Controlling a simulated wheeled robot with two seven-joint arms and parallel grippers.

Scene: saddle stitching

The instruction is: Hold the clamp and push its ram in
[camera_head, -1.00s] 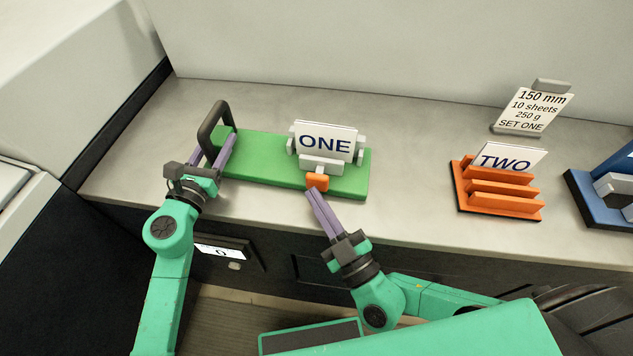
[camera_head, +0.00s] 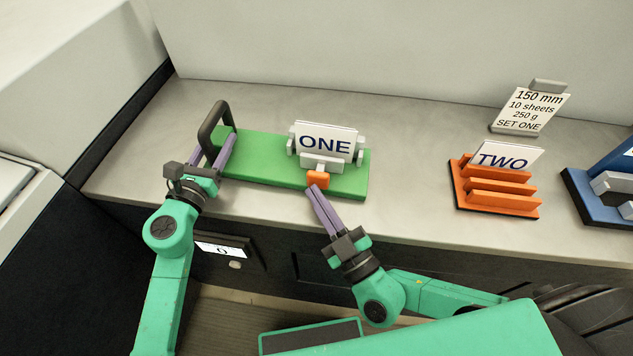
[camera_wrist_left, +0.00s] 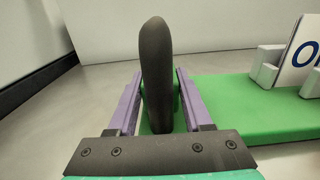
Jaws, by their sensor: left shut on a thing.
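The clamp has a green base (camera_head: 258,155) on the bench, with a dark arched handle (camera_head: 211,122) at its left end. A white card marked ONE (camera_head: 325,140) stands between pale grey jaws on the base. The orange ram (camera_head: 318,178) sits at the front of the jaws. My left gripper (camera_head: 226,142) is shut on the dark handle; the left wrist view shows the handle (camera_wrist_left: 158,70) between its purple fingers. My right gripper (camera_head: 313,189) has its fingers together, tips at the orange ram's front; I cannot tell whether they touch.
An orange slotted rack (camera_head: 497,200) holds a card marked TWO (camera_head: 507,157). A sign reading 150 mm (camera_head: 530,107) stands behind it. A blue fixture (camera_head: 600,195) is at the right edge. Bare bench lies between clamp and rack.

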